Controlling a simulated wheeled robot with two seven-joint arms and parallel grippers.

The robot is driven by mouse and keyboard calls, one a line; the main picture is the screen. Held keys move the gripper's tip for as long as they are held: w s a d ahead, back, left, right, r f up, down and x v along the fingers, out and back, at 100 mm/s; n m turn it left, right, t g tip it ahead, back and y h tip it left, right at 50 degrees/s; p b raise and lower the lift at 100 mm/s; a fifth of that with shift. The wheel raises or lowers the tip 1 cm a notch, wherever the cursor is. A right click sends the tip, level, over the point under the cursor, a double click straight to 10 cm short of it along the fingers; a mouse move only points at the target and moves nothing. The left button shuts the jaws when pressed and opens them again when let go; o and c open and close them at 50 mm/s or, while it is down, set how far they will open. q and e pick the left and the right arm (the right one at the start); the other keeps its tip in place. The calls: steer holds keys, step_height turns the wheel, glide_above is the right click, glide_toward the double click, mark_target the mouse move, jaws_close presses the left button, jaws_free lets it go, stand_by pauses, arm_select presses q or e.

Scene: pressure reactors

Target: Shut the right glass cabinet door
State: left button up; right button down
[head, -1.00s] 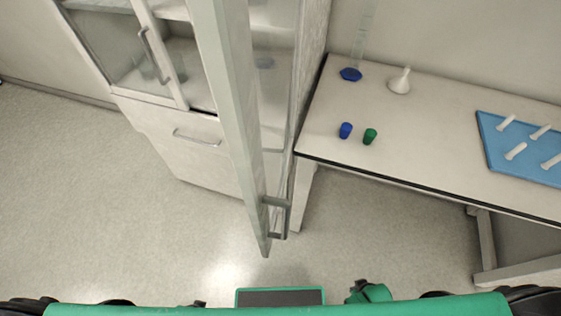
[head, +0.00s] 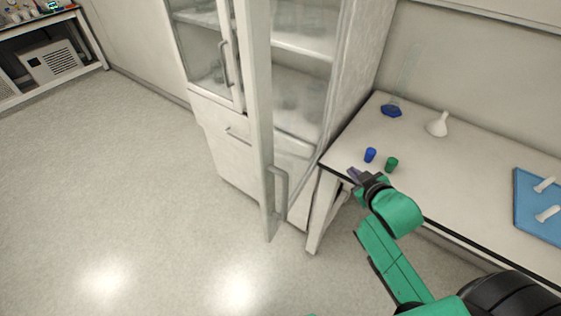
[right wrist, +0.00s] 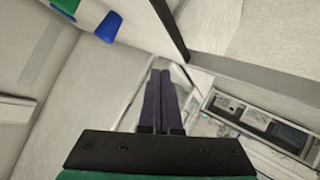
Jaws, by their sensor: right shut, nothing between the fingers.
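The right glass cabinet door (head: 262,120) stands wide open, swung out from the white cabinet (head: 352,75) toward me. Its metal handle (head: 279,190) is near the door's lower free edge. My right gripper (head: 354,175) is shut and empty, to the right of the door handle and apart from it, by the table's front left corner. In the right wrist view its two dark fingers (right wrist: 158,98) lie together. The left cabinet door (head: 205,45) is closed. My left gripper is not in view.
A table (head: 455,175) stands right of the cabinet, with a blue cap (head: 370,155), a green cap (head: 391,164), a white funnel (head: 438,124), a blue-based cylinder (head: 391,111) and a blue tray (head: 525,210). The floor left of the door is clear.

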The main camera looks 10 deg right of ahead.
steer(key=w+a+r+n+t+y, duration=0.25)
steer(key=r+n+y, duration=0.35)
steer(key=r, duration=0.3)
steer(key=w+a+r+n+t+y, duration=0.1)
steer(key=w+r+n+t+y, duration=0.1)
steer(key=r+n+t+y, duration=0.45)
steer(key=s+a+r+n+g+y, duration=0.3)
steer(key=s+n+g, duration=0.5)
steer(key=n+g, duration=0.25)
steer(key=s+a+r+n+g+y, duration=0.2)
steer(key=s+r+n+g+y, duration=0.2)
steer(key=s+n+g, duration=0.45)
arm_select(q)
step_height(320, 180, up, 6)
steer(key=p, duration=0.6)
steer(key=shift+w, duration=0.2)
arm_select(e)
steer(key=w+a+g, duration=0.2)
steer(key=w+a, duration=0.1)
steer(key=a, duration=1)
steer(key=shift+f+g, duration=0.2)
steer(key=shift+g, duration=0.1)
steer(key=shift+w+n, duration=0.1)
steer(key=shift+n, duration=0.15)
